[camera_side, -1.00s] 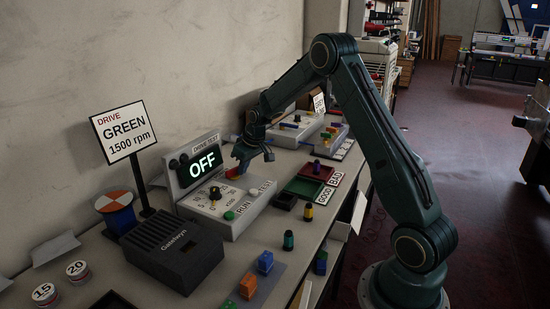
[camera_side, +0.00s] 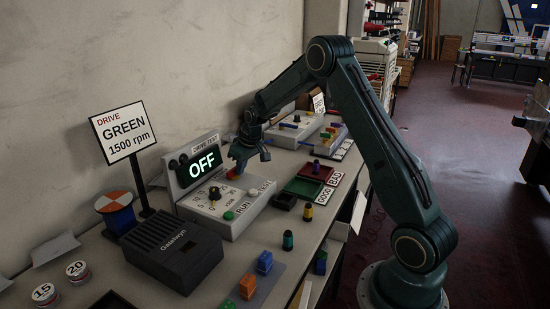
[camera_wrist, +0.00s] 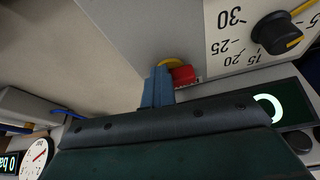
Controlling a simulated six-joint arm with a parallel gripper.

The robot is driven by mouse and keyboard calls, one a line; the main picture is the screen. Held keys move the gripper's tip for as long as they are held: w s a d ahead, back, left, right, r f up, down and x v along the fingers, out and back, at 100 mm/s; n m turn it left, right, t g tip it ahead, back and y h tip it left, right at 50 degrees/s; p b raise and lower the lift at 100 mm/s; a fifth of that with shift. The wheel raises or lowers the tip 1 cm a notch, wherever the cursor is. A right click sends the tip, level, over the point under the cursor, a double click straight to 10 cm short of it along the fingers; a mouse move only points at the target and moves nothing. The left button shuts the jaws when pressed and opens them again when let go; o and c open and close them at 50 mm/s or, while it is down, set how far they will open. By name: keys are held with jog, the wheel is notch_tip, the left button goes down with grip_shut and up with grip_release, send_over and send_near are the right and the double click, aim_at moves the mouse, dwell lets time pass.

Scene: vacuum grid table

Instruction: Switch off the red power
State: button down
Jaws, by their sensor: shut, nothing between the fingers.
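The drive test console (camera_side: 222,213) stands on the bench against the wall, and its display (camera_side: 205,162) reads OFF. The red power control (camera_wrist: 184,75) is a small red block beside a yellow ring at the console's edge. In the side view only a bit of red-orange (camera_side: 232,175) shows under my gripper (camera_side: 237,170). My gripper is shut and empty, pointing down at the console's far right corner. In the wrist view its blue fingertips (camera_wrist: 158,85) are right beside the red block and overlap the ring. I cannot tell whether they touch it.
A dial with a black knob (camera_wrist: 276,33) is close by on the console. Green and white buttons marked RUN and TEST sit along its front. A sign (camera_side: 124,131) reads DRIVE GREEN 1500 rpm. Red and green trays (camera_side: 304,188) and small colored pegs stand to the right and front.

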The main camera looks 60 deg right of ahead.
jog(key=shift+w+a, duration=0.35)
jog(key=shift+w, duration=0.05)
jog(key=shift+s, duration=0.35)
jog(key=s, duration=0.4)
jog(key=shift+s+d, duration=0.15)
jog(key=shift+d, duration=0.2)
jog(key=v, duration=1)
jog(key=shift+d, duration=0.3)
jog(key=shift+a, duration=0.1)
jog(key=s+a+r+n, duration=0.1)
jog(key=s+a+r, duration=1)
jog(key=a, duration=0.4)
jog(key=s+a, duration=0.3)
jog(key=s, duration=0.5)
jog(key=s+a+f+t, duration=0.1)
jog(key=s+a, duration=0.3)
jog(key=s, duration=0.4)
jog(key=shift+n+y, duration=0.3)
